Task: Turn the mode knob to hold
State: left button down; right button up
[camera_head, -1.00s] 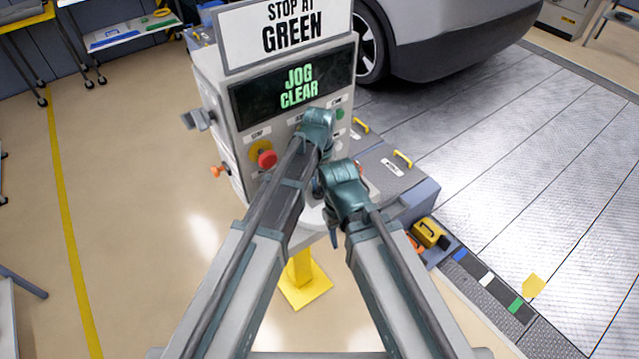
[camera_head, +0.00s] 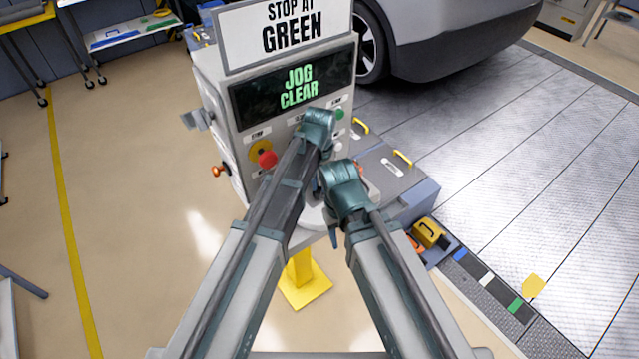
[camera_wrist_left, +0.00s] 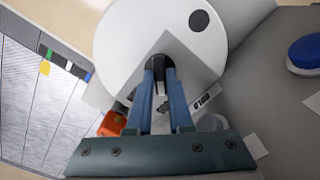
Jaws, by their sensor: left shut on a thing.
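In the left wrist view, my left gripper (camera_wrist_left: 161,78) is shut on a small dark part that I take to be the mode knob (camera_wrist_left: 159,61). Its two blue fingers stand on either side of it. A label that seems to read HOLD (camera_wrist_left: 205,101) lies right of the fingers, upside down. In the head view, my left wrist covers the knob and the fingers in front of the grey control panel (camera_head: 218,113). The panel's screen (camera_head: 262,91) reads JOG CLEAR in green. My right arm reaches just right of the left one; its fingers are mostly hidden.
A red stop button (camera_head: 267,159) sits left of my left wrist, and a green button (camera_head: 339,114) to its right. A white round plate (camera_wrist_left: 125,40) lies beyond the fingertips, a blue button (camera_wrist_left: 305,50) at right. A STOP AT GREEN sign (camera_head: 285,36) tops the panel.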

dwell(0.3)
pick_arm(q)
jog(key=n, duration=0.4)
jog(key=shift+n, duration=2.7)
jog(key=c, duration=0.8)
grip_release()
